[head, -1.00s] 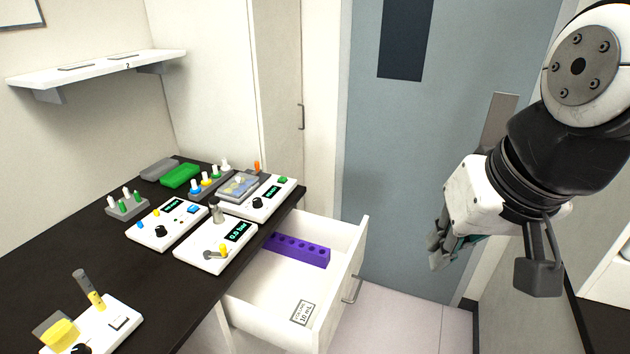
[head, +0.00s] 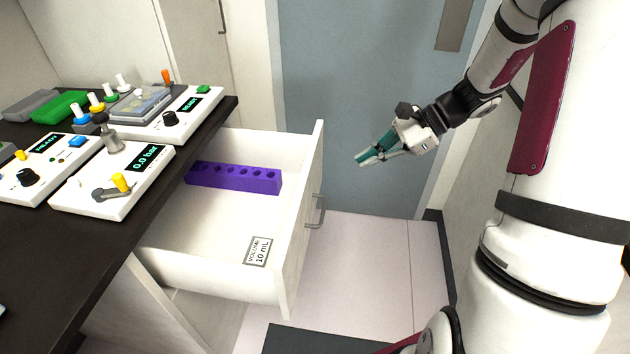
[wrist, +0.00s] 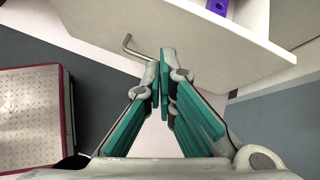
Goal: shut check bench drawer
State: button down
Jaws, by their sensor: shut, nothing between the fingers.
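The check bench drawer (head: 292,245) is white and stands pulled out from under the dark bench top. Its front panel carries a grey bar handle (head: 317,210).
The bench top (head: 75,245) bears several white instruments, including one reading "0.0 bar" (head: 115,180), plus green and grey blocks at the back. A blue-grey door (head: 350,75) stands behind. The pale floor (head: 365,260) right of the drawer is clear.

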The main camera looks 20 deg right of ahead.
jog(key=w+d+f+m+t+y+b, duration=0.1)
jog(key=w+d+f+m+b, duration=0.15)
jog(key=f, duration=0.25)
jog(key=w+d+f+m+t+b, duration=0.1)
jog(key=d+f+m, duration=0.15)
jog(key=f, duration=0.35)
jog(key=b, duration=0.2)
send_near(315, 192)
jog(key=x, duration=0.5)
jog(key=shift+a+f+t, duration=0.15)
jog(key=shift+a+t, duration=0.15)
jog(key=shift+a, duration=0.05)
jog(key=w+a+b, duration=0.1)
jog(key=w+a, duration=0.4)
jog(key=a, duration=0.3)
jog(key=w+a+b, duration=0.1)
jog(key=w+a, duration=0.3)
jog(key=a, duration=0.5)
jog(key=w+a+b, duration=0.1)
jog(key=w+a, duration=0.4)
jog(key=a, duration=0.3)
jog(key=shift+w+a+b, duration=0.2)
jog(key=shift+w+b, duration=0.1)
jog(key=shift+w, duration=0.1)
jog(key=shift+w+a, duration=0.1)
jog(key=shift+a, duration=0.15)
jog(key=shift+a, duration=0.1)
